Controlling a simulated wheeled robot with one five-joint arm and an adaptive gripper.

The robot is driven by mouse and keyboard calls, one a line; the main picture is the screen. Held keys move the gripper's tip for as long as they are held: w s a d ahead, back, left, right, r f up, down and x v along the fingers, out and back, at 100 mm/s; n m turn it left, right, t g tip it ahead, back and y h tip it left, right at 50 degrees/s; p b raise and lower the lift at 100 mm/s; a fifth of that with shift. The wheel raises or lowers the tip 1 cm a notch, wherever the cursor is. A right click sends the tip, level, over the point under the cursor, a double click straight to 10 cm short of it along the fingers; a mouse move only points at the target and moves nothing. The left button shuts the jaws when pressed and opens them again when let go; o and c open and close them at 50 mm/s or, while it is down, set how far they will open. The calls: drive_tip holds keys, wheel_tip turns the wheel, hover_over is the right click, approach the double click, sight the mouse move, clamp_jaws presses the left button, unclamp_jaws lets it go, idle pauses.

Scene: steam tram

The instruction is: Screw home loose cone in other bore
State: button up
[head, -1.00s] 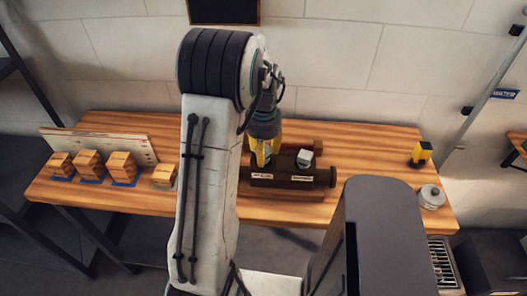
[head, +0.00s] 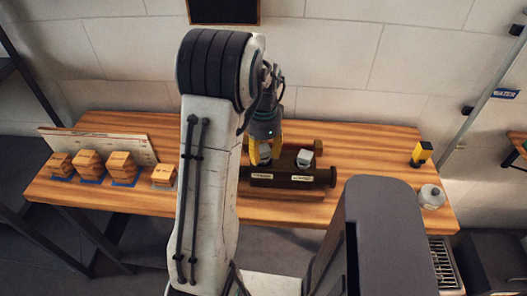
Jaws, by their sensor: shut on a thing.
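My gripper (head: 265,153) has yellow fingers and points down at the left part of a dark block (head: 292,183) on the wooden bench. It is shut on a small grey piece (head: 265,157), likely the cone, at the block's left bore. My fingers and arm partly hide this piece and the bore, so I cannot tell how deep it sits. Another grey-white cone (head: 305,158) stands in the block's right part, a little tilted in the picture, apart from my gripper. Two small pale labels are on the block's front.
Several wooden blocks (head: 88,164) on blue pads stand at the bench's left, before a pale board (head: 100,145). A yellow and black item (head: 421,153) and a grey lidded pot (head: 431,196) stand at the right. The bench (head: 375,150) is clear between block and pot.

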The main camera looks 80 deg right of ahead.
sight(263, 148)
drive_tip(key=shift+m, duration=0.4)
drive_tip(key=o, duration=1.9)
drive_tip(key=shift+o, duration=0.2)
drive_tip(key=shift+r+p, duration=1.05)
drive_tip(key=shift+r, duration=0.3)
drive_tip(key=shift+r+p, duration=1.9)
drive_tip(key=shift+r, duration=0.55)
